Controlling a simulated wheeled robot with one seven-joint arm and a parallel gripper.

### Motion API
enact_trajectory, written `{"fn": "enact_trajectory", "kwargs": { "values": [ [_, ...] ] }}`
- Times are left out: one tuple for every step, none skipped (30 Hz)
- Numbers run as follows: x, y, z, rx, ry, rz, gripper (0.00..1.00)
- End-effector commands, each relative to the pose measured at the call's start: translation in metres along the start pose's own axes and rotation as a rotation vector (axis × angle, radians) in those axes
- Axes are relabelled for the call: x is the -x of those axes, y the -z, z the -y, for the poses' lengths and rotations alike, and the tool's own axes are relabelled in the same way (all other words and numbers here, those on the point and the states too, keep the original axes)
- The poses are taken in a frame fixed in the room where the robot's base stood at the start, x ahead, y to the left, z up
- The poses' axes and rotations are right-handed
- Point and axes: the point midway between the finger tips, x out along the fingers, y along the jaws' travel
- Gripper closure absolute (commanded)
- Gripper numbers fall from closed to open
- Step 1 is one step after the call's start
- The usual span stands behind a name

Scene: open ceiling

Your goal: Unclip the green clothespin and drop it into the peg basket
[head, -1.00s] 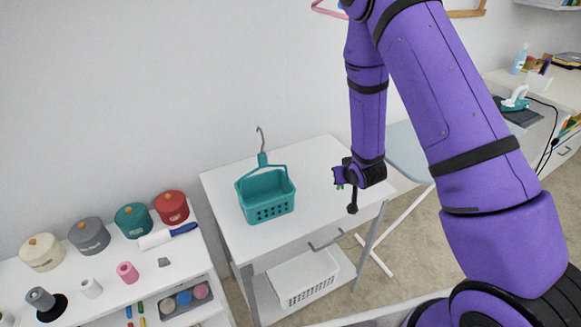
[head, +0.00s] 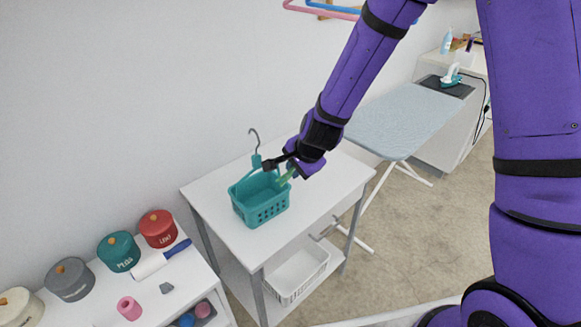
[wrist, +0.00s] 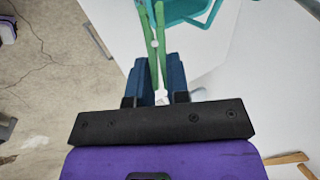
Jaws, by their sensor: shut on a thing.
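The green clothespin (wrist: 158,40) is between the blue fingers of my gripper (wrist: 157,85) in the wrist view, and the jaws are shut on it. Its far end points toward the teal peg basket (wrist: 188,12), whose edge shows at the top of that view. In the head view the clothespin (head: 286,177) sticks out from my gripper (head: 292,172) at the right of the peg basket (head: 260,210). The basket stands on the white table and has a grey hook on its handle. The gripper appears above the basket's right side; I cannot tell the exact height.
The white table (head: 310,210) has free room right of the basket. A white crate (head: 298,275) sits on its lower shelf. An ironing board (head: 410,120) stands behind to the right. Lidded tins, including a red one (head: 158,228), line a low shelf at left.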

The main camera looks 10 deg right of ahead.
Motion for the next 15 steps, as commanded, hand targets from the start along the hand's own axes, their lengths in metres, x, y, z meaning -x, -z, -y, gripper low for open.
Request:
{"fn": "enact_trajectory", "kwargs": {
  "values": [
    [0.004, -0.006, 0.003, -0.022, 0.009, 0.009, 1.0],
    [0.006, -0.009, 0.004, -0.032, 0.013, 0.014, 1.0],
    [0.007, -0.013, 0.005, -0.041, 0.017, 0.019, 1.0],
    [0.008, -0.015, 0.006, -0.046, 0.019, 0.021, 1.0],
    [0.008, -0.016, 0.007, -0.051, 0.021, 0.023, 1.0],
    [0.008, -0.017, 0.007, -0.055, 0.022, 0.024, 1.0],
    [0.007, -0.018, 0.007, -0.056, 0.022, 0.025, 1.0],
    [0.006, -0.018, 0.007, -0.056, 0.022, 0.025, 1.0],
    [0.004, -0.018, 0.007, -0.056, 0.022, 0.025, 1.0],
    [0.002, -0.018, 0.007, -0.056, 0.022, 0.025, 1.0],
    [0.0, -0.018, 0.007, -0.055, 0.021, 0.025, 1.0],
    [-0.003, -0.018, 0.007, -0.055, 0.02, 0.025, 1.0],
    [-0.006, -0.018, 0.007, -0.054, 0.02, 0.026, 1.0],
    [-0.008, -0.018, 0.007, -0.054, 0.02, 0.025, 1.0],
    [-0.012, -0.018, 0.007, -0.054, 0.021, 0.025, 1.0]
  ]
}}
